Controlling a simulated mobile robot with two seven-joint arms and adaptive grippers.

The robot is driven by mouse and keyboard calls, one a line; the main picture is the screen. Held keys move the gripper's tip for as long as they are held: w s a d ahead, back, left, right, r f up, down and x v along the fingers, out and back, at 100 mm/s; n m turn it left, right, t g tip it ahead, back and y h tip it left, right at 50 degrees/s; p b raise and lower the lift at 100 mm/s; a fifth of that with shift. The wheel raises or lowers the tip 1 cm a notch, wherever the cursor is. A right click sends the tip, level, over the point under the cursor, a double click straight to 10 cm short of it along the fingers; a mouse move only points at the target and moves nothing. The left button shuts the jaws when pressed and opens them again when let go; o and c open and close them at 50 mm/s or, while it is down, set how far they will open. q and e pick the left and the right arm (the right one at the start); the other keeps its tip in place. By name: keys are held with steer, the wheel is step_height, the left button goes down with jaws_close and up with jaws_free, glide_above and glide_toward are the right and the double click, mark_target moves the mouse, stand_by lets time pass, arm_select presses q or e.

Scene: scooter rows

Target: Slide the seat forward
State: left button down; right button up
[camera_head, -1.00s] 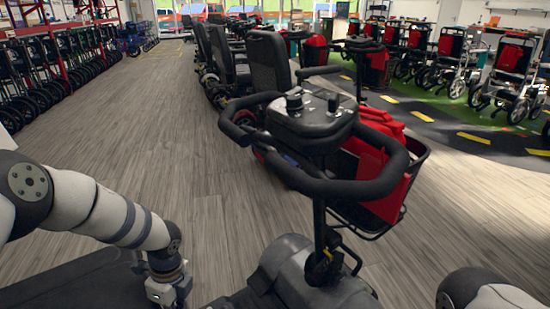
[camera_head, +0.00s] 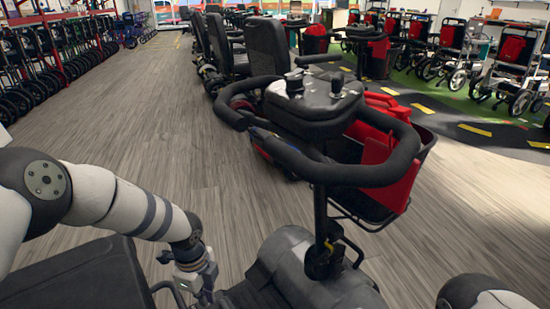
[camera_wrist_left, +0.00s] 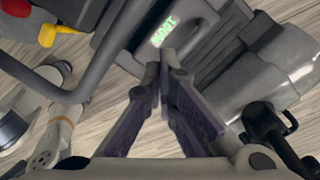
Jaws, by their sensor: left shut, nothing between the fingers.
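The black seat (camera_head: 75,278) of the nearest scooter shows at the lower left in the head view, cut off by the picture edge and partly behind my left arm. My left gripper (camera_head: 203,290) hangs low just right of the seat, beside the scooter's grey body. In the left wrist view, my left gripper (camera_wrist_left: 166,60) is shut and empty, its tips over a dark grey part with green lettering. A red knob (camera_wrist_left: 15,7) and a yellow lever (camera_wrist_left: 50,34) show at the upper left there, apart from the fingers. My right gripper is out of view.
The nearest scooter's tiller (camera_head: 322,240) rises right of my left gripper. Wheelchairs (camera_head: 50,75) line the left side. The wooden floor (camera_head: 150,130) at left is clear.

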arm_select(q)
steer(key=shift+w+d+r+b, duration=0.1)
steer(key=shift+w+d+b, duration=0.5)
steer(key=shift+d+b, duration=0.2)
steer(key=shift+w+d+r+b, duration=0.1)
steer(key=shift+w+d+b, duration=0.5)
steer(key=shift+d+b, duration=0.2)
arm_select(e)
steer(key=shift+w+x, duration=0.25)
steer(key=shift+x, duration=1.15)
arm_select(q)
steer(key=shift+a, duration=0.1)
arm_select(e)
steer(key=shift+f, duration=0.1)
arm_select(q)
step_height(320, 180, up, 17)
steer(key=p, duration=1)
steer(key=shift+s+a, duration=0.3)
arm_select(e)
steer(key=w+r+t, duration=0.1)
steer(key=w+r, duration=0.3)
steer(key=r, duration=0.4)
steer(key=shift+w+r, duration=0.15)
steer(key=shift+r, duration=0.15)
arm_select(q)
steer(key=shift+f, duration=0.1)
